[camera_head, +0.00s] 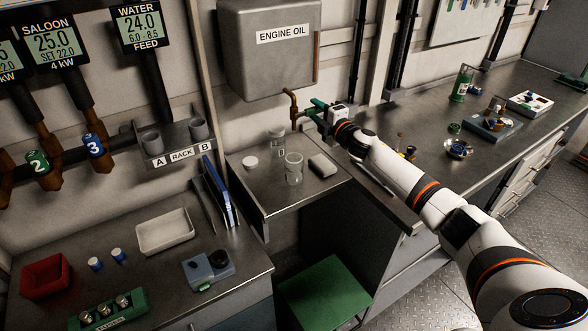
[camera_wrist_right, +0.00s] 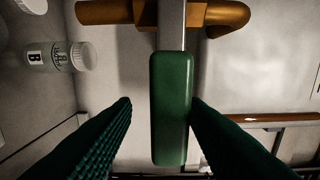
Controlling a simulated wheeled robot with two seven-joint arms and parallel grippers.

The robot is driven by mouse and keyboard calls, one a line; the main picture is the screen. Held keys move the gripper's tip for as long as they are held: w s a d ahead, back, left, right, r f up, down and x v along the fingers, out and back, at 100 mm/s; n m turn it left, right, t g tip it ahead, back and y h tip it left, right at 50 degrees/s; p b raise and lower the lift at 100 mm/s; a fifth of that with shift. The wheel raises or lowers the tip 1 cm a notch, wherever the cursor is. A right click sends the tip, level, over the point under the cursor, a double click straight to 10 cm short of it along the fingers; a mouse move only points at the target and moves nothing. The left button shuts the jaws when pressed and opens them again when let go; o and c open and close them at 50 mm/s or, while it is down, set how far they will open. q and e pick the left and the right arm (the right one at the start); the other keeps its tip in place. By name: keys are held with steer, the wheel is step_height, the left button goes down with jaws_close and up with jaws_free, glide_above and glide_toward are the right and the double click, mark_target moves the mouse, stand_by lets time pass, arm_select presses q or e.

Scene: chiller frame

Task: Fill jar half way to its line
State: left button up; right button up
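The grey engine oil tank (camera_head: 275,50) hangs on the wall, with a brass tap (camera_head: 291,101) at its lower right; the tap's brass body (camera_wrist_right: 190,13) also shows in the right wrist view. A clear glass jar (camera_head: 277,146) stands on the metal shelf below, with a second clear vessel (camera_head: 294,170) in front. Their fill levels are too small to tell. In the right wrist view a white-capped jar marked B (camera_wrist_right: 50,56) is at the left. My right gripper (camera_head: 318,110) is at the tap. Its open fingers (camera_wrist_right: 160,103) straddle a green lever handle (camera_wrist_right: 170,110), with a gap at left.
A white lid (camera_head: 250,162) and a grey block (camera_head: 323,165) flank the vessels on the metal shelf (camera_head: 268,185). A rack marked A and B (camera_head: 180,158) is left of it. A green stool (camera_head: 322,291) stands below. My right arm crosses the right-hand bench.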

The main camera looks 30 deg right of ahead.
steer(key=shift+r+p, duration=2.1)
steer(key=shift+r, duration=0.25)
step_height(320, 180, down, 5)
steer(key=b, duration=0.4)
steer(key=shift+f+b, duration=0.15)
steer(key=shift+b, duration=0.2)
steer(key=shift+r+p, duration=0.4)
steer(key=shift+r+p, duration=2.1)
steer(key=shift+r, duration=0.15)
step_height(320, 180, down, 5)
steer(key=b, duration=0.4)
steer(key=shift+r, duration=0.2)
